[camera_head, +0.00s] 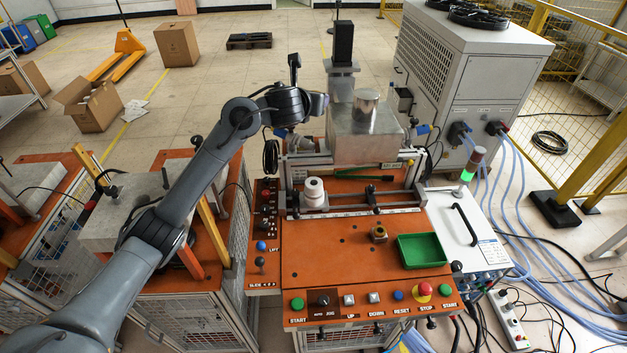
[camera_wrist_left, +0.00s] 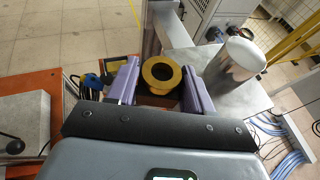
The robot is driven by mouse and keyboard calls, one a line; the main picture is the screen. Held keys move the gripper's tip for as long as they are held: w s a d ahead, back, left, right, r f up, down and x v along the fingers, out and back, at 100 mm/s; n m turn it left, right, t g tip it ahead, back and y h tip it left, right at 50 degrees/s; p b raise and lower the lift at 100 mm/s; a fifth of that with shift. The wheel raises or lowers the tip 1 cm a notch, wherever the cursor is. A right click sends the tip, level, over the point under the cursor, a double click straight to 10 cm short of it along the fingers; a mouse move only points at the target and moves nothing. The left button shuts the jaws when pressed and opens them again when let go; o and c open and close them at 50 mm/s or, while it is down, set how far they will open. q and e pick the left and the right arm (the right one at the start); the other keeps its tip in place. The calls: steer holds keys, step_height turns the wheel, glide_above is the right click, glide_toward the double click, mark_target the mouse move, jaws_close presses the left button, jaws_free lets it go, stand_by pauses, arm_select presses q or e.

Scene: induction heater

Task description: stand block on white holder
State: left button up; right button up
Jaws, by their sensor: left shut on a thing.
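A yellow brass ring-shaped block (camera_wrist_left: 148,69) with a dark centre sits between the purple fingers of my left gripper (camera_wrist_left: 160,80) in the left wrist view. The gripper is shut on it. In the head view my left arm reaches up to the back of the machine, and its fingers and the held block are hidden by the wrist. The white round holder (camera_head: 315,192) stands on the machine's rail, below and in front of my wrist, apart from it. Another brass block (camera_head: 379,234) sits on the orange top (camera_head: 335,245). My right gripper is not in view.
A silver cylinder (camera_head: 366,103) stands on a metal box (camera_head: 350,137) right of my wrist; the cylinder also shows in the left wrist view (camera_wrist_left: 238,62). A green tray (camera_head: 421,250) lies at the right front. A dark column (camera_head: 343,45) rises behind. The orange top's left part is clear.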

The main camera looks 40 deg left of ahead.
arm_select(q)
step_height(320, 180, down, 27)
steer(key=b, duration=0.2)
stand_by(0.5)
steer(key=shift+f, duration=0.15)
steer(key=shift+f+b, duration=0.1)
steer(key=shift+b, duration=0.2)
steer(key=o, duration=1.3)
steer(key=shift+o, duration=0.2)
